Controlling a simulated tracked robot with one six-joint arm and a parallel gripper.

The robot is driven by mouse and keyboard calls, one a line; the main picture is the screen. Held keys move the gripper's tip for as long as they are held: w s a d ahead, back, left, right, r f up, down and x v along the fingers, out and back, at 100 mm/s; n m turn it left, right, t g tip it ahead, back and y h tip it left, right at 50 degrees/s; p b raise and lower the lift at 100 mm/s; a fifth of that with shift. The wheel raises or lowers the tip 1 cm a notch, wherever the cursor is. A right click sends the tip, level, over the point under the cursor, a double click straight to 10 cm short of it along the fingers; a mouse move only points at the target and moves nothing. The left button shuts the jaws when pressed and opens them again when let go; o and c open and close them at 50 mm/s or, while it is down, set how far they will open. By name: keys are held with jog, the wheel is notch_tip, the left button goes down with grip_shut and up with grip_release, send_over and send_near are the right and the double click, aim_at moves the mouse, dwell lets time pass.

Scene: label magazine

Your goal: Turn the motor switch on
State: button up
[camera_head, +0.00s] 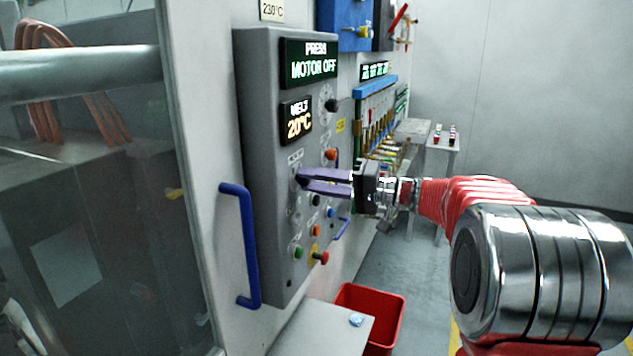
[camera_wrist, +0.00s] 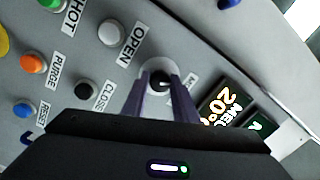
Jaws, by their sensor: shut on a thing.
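The grey press control panel (camera_head: 262,150) stands in the middle of the head view. Its upper display (camera_head: 309,62) reads "PRESS MOTOR OFF". My gripper (camera_head: 304,182) reaches in from the right, its two purple fingers at a knob on the panel's left half. In the wrist view, the fingertips close around a round black knob (camera_wrist: 161,80) with a white pointer mark, set on a light plate. A label beside it begins with "M"; the rest is hidden by a finger. The fingers hide part of the knob.
Close by are a white OPEN button (camera_wrist: 111,33), a black CLOSE button (camera_wrist: 86,90) and an orange PURGE button (camera_wrist: 33,63). A red mushroom button (camera_head: 322,257) sits low on the panel. A blue handle (camera_head: 245,245) sticks out at left; a red bin (camera_head: 390,312) stands below.

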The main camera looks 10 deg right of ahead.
jog(key=shift+a+f, duration=0.1)
jog(key=m, duration=0.6)
jog(key=shift+a+m, duration=0.1)
jog(key=shift+m, duration=0.2)
jog(key=m, duration=0.4)
jog(key=shift+m+t, duration=0.3)
jog(key=shift+f+m, duration=0.1)
jog(key=shift+m, duration=1.3)
jog(key=o, duration=1)
jog(key=shift+o, duration=0.3)
